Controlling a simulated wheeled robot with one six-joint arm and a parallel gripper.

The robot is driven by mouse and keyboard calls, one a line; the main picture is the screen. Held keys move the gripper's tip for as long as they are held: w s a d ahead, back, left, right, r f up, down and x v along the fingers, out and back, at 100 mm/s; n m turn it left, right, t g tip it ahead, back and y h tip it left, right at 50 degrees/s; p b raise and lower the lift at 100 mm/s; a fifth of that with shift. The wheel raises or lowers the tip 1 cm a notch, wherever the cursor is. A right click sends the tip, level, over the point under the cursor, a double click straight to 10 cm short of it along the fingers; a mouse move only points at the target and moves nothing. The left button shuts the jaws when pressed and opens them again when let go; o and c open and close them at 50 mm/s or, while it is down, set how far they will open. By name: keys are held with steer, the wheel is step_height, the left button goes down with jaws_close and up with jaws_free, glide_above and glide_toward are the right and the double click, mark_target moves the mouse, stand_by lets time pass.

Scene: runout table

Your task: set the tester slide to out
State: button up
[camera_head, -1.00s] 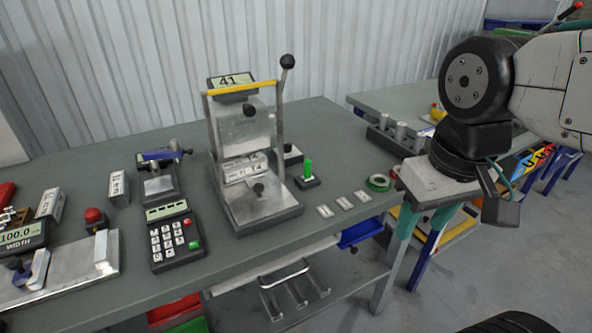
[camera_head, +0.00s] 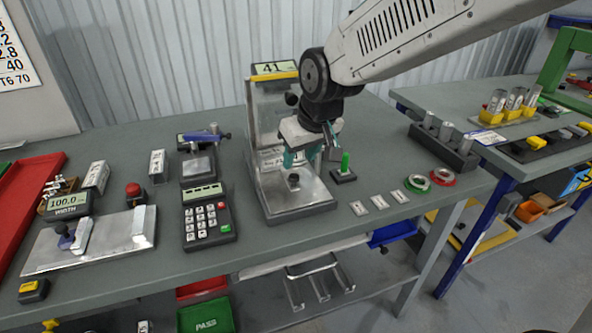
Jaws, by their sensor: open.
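The tester (camera_head: 258,110) is a metal press-like stand with a yellow bar and a display reading 41 on top. Its flat metal base plate (camera_head: 305,198) carries a small black knob (camera_head: 293,180) near the front, which looks like the slide's handle. My gripper (camera_head: 303,158) is open, with teal fingers, and hangs in front of the tester just above and behind the knob in the picture. It appears empty. Whether a finger touches the knob I cannot tell. My arm and gripper hide the tester's lever and much of its middle.
A keypad box (camera_head: 207,218) stands left of the tester. A green peg on a black base (camera_head: 344,172) is close on the right. Small labelled plates (camera_head: 381,202) and tape rolls (camera_head: 417,183) lie further right. The table's front strip is mostly clear.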

mark_target(295, 176)
steer(key=x, duration=0.6)
steer(key=shift+f, duration=0.15)
jaws_close()
steer(key=shift+d, duration=0.1)
